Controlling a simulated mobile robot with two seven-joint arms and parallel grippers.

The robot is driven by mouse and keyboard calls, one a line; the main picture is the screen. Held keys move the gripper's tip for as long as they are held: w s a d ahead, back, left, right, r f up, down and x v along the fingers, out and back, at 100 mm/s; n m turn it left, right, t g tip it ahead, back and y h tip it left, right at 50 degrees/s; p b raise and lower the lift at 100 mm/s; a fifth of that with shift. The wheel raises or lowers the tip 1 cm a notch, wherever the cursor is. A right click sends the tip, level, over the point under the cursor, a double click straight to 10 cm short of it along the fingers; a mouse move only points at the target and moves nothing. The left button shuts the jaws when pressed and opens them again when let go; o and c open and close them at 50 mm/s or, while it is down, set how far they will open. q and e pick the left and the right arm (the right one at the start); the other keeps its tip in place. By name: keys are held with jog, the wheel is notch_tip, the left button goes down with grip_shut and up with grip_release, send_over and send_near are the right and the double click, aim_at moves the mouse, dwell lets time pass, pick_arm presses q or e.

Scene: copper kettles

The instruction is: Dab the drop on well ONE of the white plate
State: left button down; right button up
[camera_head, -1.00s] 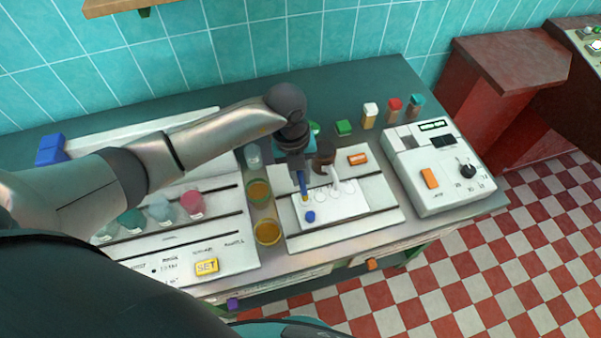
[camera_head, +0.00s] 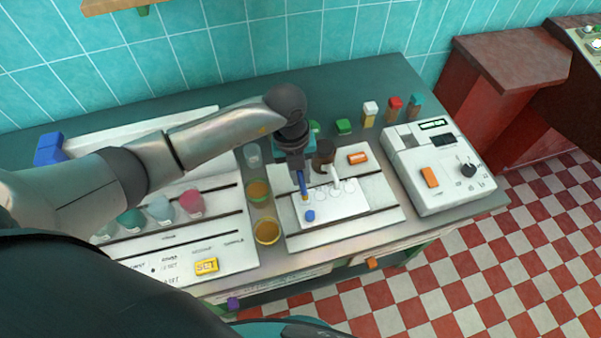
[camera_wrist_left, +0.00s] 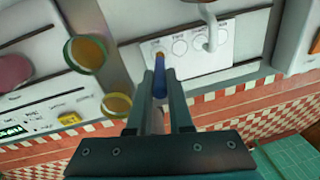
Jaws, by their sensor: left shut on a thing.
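The white plate (camera_head: 345,210) lies on the right-hand tray, with a row of round wells along its far part; it also shows in the left wrist view (camera_wrist_left: 212,62). My left gripper (camera_head: 301,172) is above the plate's left part. It is shut on a slim blue stick (camera_head: 303,184) with an orange-yellow tip, pointing down. In the left wrist view the stick (camera_wrist_left: 159,82) stands between the fingers (camera_wrist_left: 159,92), its tip over the leftmost well, which it partly hides. I cannot tell whether the tip touches. No drop is clearly visible. My right gripper is not in view.
A brown pot (camera_head: 323,151) with a white curved spout (camera_head: 335,175) stands close right of the gripper. A blue knob (camera_head: 310,215) is on the plate's near left. Amber cups (camera_head: 267,231) stand left of the tray; a white meter box (camera_head: 436,170) stands right.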

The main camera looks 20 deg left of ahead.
pick_arm(q)
jog(key=shift+f+b, duration=0.3)
jog(key=shift+f, duration=0.15)
dwell(1.1)
notch_tip(320, 180, up, 7)
jog(key=p, duration=0.6)
jog(key=shift+p, duration=0.3)
dwell(0.5)
